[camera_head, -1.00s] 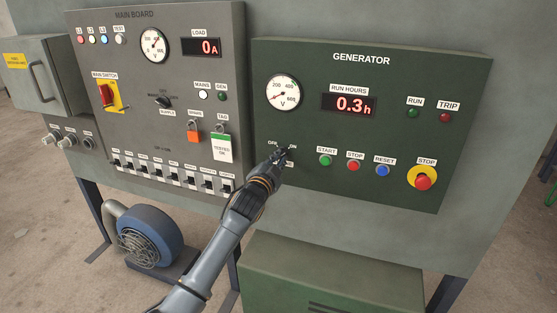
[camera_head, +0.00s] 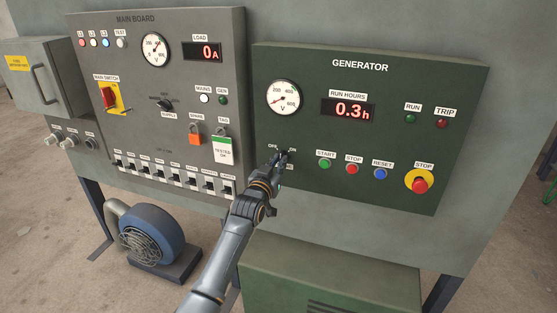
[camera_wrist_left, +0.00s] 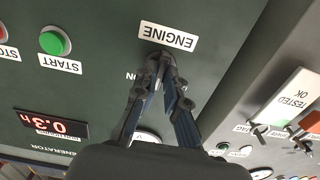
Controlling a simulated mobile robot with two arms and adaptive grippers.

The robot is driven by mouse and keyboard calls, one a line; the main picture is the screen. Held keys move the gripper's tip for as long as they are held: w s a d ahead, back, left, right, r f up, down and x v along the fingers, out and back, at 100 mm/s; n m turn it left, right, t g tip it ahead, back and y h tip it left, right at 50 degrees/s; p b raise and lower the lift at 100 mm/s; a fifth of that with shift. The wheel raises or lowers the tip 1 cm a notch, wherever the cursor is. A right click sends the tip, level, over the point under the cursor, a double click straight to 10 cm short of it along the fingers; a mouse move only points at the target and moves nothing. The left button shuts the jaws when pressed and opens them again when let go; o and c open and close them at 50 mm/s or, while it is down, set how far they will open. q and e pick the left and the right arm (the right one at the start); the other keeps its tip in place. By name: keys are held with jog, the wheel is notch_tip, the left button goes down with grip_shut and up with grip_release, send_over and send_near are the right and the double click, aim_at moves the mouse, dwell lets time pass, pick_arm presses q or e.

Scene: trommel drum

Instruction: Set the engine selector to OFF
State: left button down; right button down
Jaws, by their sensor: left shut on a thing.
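The engine selector is a small dark knob on the lower left of the green generator panel (camera_head: 375,80). In the head view my left gripper (camera_head: 281,156) covers most of it, between the OFF label (camera_head: 272,147) and the ON label (camera_head: 292,150). In the left wrist view, which is upside down, the white ENGINE label (camera_wrist_left: 169,36) lies beside the fingertips. My left gripper (camera_wrist_left: 162,60) is shut there on the selector, which is largely hidden between the fingers. I cannot tell which way the knob points. My right gripper is not in view.
Green START (camera_head: 324,163), red STOP (camera_head: 352,168) and blue RESET (camera_head: 380,173) buttons sit right of the gripper. A red stop button on yellow (camera_head: 420,182) is farther right. The grey main board (camera_head: 150,70) with switches and hanging tags is on the left.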

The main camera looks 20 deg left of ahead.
pick_arm(q)
jog(key=n+p, duration=0.1)
jog(key=n, duration=0.3)
jog(key=shift+n, duration=0.3)
jog(key=n+p, duration=0.1)
jog(key=n, duration=0.3)
jog(key=shift+n, duration=0.3)
jog(key=shift+f, duration=0.1)
jog(key=c, duration=1.4)
grip_release()
jog(key=s, duration=1.2)
jog(key=shift+a, duration=0.25)
